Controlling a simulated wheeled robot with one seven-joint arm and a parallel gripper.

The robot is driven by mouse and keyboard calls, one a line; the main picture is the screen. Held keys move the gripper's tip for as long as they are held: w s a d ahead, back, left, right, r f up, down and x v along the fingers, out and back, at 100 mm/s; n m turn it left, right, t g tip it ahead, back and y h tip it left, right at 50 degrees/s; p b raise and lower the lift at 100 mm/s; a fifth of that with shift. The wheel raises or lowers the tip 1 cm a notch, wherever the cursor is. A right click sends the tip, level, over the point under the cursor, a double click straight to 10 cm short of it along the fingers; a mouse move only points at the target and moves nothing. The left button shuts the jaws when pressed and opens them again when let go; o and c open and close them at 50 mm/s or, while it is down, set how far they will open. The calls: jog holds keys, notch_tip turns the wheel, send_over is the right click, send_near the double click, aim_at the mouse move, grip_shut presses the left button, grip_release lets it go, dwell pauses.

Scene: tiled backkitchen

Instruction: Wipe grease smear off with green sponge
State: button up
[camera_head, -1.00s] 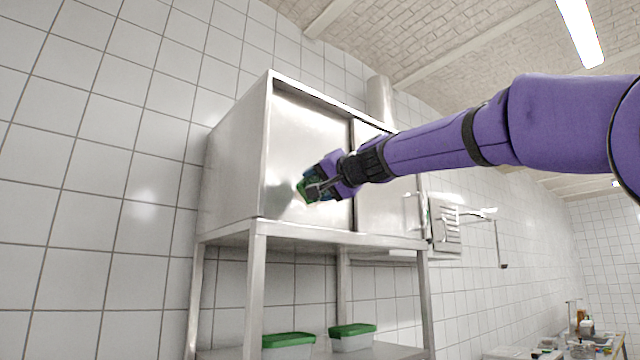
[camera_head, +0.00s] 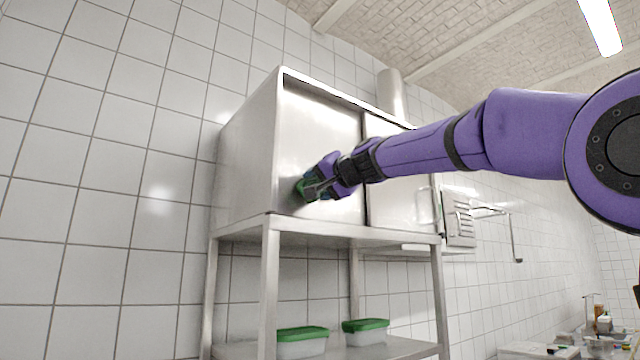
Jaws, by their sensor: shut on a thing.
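My gripper (camera_head: 312,188) is shut on the green sponge (camera_head: 301,187), which shows as a small green edge at the fingertips. It is at the lower left part of the steel cabinet's left door (camera_head: 320,130). The sponge is at or very close to the door; I cannot tell if it touches. A faint dull patch shows on the door beside the sponge; I cannot tell whether it is the grease smear or a reflection. The gripper hides part of the door.
The cabinet stands on a steel rack (camera_head: 270,290). Two green-lidded boxes (camera_head: 302,335) (camera_head: 366,326) sit on its lower shelf. A wall rack with hanging utensils (camera_head: 460,222) is to the right. White tiled wall (camera_head: 100,200) is clear at left.

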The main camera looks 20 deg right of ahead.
jog(key=shift+x, duration=0.95)
dwell(0.5)
jog(key=shift+d, duration=0.1)
jog(key=shift+w+d, duration=0.55)
jog(key=shift+d, duration=1.15)
jog(key=shift+w+d, duration=0.6)
jog(key=shift+d, duration=1.05)
jog(key=shift+w+d, duration=0.55)
jog(key=shift+d, duration=1.15)
jog(key=shift+s+a, duration=0.3)
jog(key=shift+a, duration=0.65)
jog(key=shift+s+a, duration=0.25)
jog(key=shift+a, duration=0.65)
jog(key=shift+s+a, duration=0.4)
jog(key=shift+a, duration=0.7)
jog(key=shift+s+a, duration=0.4)
jog(key=shift+a, duration=0.7)
jog(key=shift+s+a, duration=0.4)
jog(key=shift+a, duration=0.7)
jog(key=shift+w+r, duration=0.1)
jog(key=shift+w, duration=0.05)
jog(key=shift+w+d, duration=0.55)
jog(key=shift+d, duration=1.15)
jog(key=shift+w+d, duration=0.55)
jog(key=shift+d, duration=1.15)
jog(key=shift+w+d, duration=0.55)
jog(key=shift+d, duration=1.15)
